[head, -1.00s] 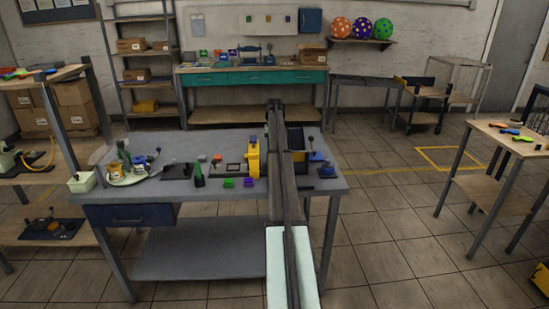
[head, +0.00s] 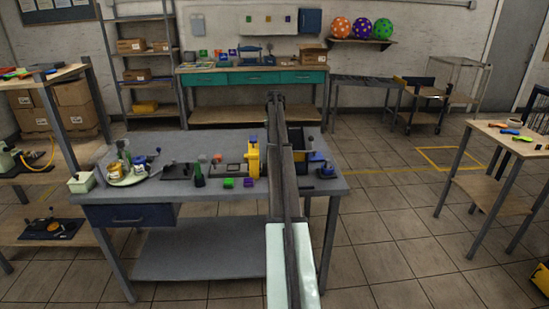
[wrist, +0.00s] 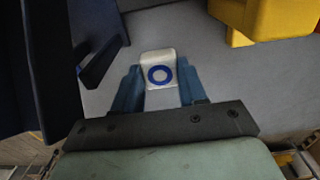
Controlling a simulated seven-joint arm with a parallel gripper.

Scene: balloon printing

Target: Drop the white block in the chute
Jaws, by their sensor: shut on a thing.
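In the wrist view, my gripper (wrist: 158,86) is shut on the white block (wrist: 158,60), which has a blue ring on its face. The block sits between the two blue fingers, above the grey tabletop. In the head view my arm runs up the middle, and I cannot make out the block there. A dark box-like fixture (head: 295,138) stands behind my arm on the grey table; dark navy panels (wrist: 95,35) show left of the block in the wrist view. They may be the chute, but I cannot tell. The block looks apart from them.
A yellow device (head: 253,158) stands left of my arm; a yellow body (wrist: 275,18) shows upper right in the wrist view.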

